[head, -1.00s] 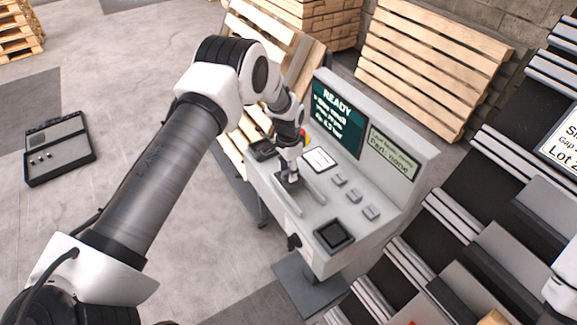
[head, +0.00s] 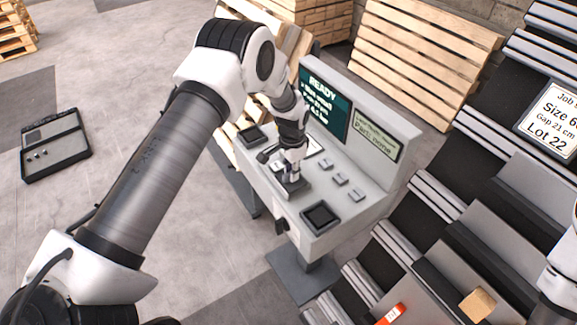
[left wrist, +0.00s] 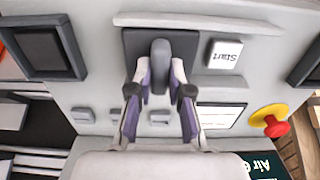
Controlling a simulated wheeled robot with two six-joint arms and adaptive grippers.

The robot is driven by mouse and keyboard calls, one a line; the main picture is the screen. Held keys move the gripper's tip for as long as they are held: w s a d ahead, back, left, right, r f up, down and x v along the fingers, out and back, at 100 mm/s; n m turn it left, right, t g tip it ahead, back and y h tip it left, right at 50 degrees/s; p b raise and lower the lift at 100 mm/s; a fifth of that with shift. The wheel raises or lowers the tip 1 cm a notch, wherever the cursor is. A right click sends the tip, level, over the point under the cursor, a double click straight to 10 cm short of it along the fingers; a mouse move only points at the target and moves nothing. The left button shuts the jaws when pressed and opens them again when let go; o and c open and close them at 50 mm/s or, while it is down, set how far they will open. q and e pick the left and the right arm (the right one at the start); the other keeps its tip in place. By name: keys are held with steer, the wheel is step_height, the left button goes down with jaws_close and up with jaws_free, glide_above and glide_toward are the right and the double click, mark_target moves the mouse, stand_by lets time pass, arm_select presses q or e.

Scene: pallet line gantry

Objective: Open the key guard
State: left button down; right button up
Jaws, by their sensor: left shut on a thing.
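The key guard shows in the left wrist view as a dark grey plate with an upright rounded handle (left wrist: 160,62). In the head view the guard (head: 291,190) lies on the console's sloping top. My left gripper (head: 292,179) reaches down to it. In the left wrist view the fingers of my left gripper (left wrist: 162,72) are shut on the handle, one on each side. A white Start key (left wrist: 223,54) is uncovered beside the plate. My right gripper is out of view; only part of that arm shows at the right edge.
The grey console has a READY screen (head: 325,98), several small grey keys and a dark square pad (head: 320,217). A red emergency stop (left wrist: 276,127) on a yellow base is near the Start key. Stepped conveyor rails (head: 455,215) stand to the right. Floor at left is mostly free.

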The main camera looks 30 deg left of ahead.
arm_select(q)
steer(key=shift+a+f, duration=0.1)
steer(key=shift+a, duration=0.2)
steer(key=c, duration=1.1)
jaws_free()
steer(key=shift+a, duration=0.15)
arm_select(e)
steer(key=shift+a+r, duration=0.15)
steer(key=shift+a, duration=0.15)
arm_select(q)
step_height(320, 180, up, 12)
steer(key=shift+r, duration=0.1)
